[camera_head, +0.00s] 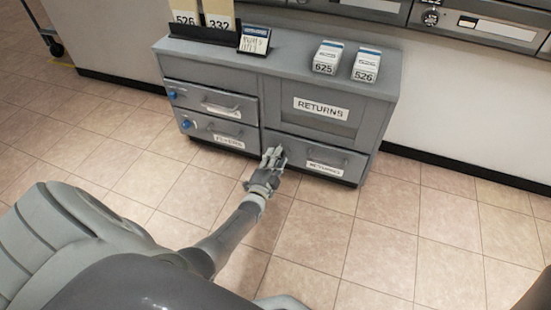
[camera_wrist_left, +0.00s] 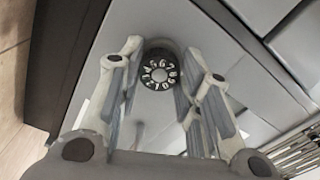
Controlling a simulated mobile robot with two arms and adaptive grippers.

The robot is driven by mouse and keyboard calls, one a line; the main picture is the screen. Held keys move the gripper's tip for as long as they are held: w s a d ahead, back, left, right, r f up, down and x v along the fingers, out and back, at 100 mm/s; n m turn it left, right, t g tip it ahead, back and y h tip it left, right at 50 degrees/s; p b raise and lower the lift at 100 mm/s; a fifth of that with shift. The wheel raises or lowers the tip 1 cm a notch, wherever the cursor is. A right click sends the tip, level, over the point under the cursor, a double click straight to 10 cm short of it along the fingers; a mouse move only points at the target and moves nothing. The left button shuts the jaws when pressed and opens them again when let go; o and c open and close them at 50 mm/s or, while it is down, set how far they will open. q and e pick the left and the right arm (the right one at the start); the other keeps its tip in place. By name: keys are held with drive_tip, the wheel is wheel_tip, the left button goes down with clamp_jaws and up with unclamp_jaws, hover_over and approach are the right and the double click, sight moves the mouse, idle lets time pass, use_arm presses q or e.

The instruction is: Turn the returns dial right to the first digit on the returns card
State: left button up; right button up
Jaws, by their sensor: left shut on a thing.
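The returns dial (camera_wrist_left: 160,72) is a dark round dial with a ring of white digits, seen in the left wrist view between my fingertips. In the head view it is hidden behind my left gripper (camera_head: 275,158), at the left end of the lower right drawer (camera_head: 318,155), whose label seems to read RETURNS. My left gripper, also in the left wrist view (camera_wrist_left: 160,85), is shut on the dial, one finger on each side. A small card in a dark stand (camera_head: 255,40) on the cabinet top may be the returns card; its writing is too small to read. My right gripper is not in view.
The grey cabinet (camera_head: 385,85) has a RETURNS panel (camera_head: 321,108) above this drawer. Two left drawers (camera_head: 215,103) carry blue knobs. The tiled floor is clear.

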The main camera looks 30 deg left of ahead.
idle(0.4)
use_arm(q)
drive_tip(key=o, duration=1)
drive_tip(key=shift+o, duration=0.2)
drive_tip(key=r, duration=0.9)
drive_tip(key=shift+a+r, duration=0.25)
drive_tip(key=shift+d+r, duration=0.15)
drive_tip(key=shift+r, duration=0.15)
drive_tip(key=shift+d, duration=0.1)
